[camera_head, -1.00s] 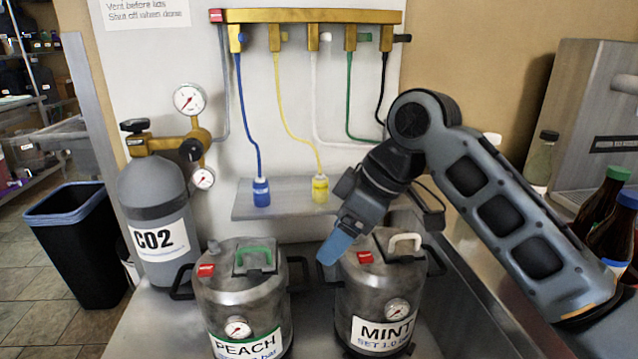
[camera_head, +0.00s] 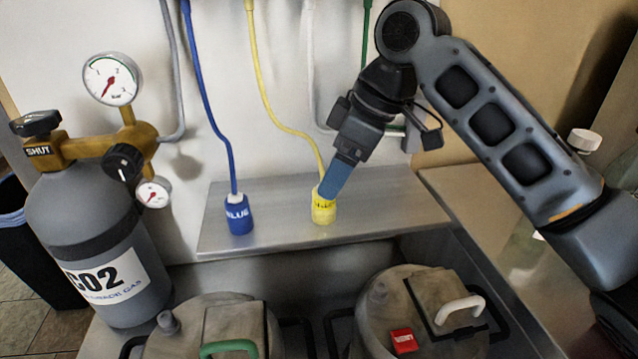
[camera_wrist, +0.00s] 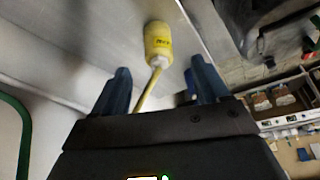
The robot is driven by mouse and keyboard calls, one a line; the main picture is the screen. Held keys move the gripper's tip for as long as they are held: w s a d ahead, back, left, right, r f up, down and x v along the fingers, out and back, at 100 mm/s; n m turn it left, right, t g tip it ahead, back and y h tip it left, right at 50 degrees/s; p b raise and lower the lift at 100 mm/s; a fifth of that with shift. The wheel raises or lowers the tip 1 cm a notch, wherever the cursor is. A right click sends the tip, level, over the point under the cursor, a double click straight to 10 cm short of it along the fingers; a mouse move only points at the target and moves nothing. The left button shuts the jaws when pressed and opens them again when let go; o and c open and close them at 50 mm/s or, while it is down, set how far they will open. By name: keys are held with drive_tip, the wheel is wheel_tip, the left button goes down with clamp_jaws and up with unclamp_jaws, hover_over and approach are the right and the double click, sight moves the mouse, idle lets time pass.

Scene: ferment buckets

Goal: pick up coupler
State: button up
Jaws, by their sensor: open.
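A yellow coupler (camera_head: 323,208) stands upright on a metal shelf (camera_head: 405,203), with a yellow hose running up from its top. A blue coupler (camera_head: 238,216) on a blue hose stands to its left on the same shelf. My gripper (camera_head: 328,190) is in front of the yellow coupler in the head view and covers part of its upper right side. In the wrist view the yellow coupler (camera_wrist: 158,42) lies ahead of my gripper (camera_wrist: 160,80), between and beyond the two open fingertips. Nothing is held between the fingers.
A CO2 cylinder (camera_head: 88,232) with gauges and a brass regulator stands at the left. Two metal kegs, one with a green handle (camera_head: 228,346) and one with a white handle (camera_head: 459,308), stand below the shelf. Clear and green hoses hang behind my arm.

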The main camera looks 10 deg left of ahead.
sight(321, 202)
drive_tip(key=shift+w+a+f, duration=0.15)
drive_tip(key=shift+w+f, duration=0.05)
drive_tip(key=shift+f, duration=0.05)
drive_tip(key=shift+a+f, duration=0.15)
drive_tip(key=shift+f, duration=0.2)
drive_tip(key=x, duration=0.6)
drive_tip(key=shift+s+f, duration=0.1)
drive_tip(key=shift+f, duration=0.2)
drive_tip(key=c, duration=1.2)
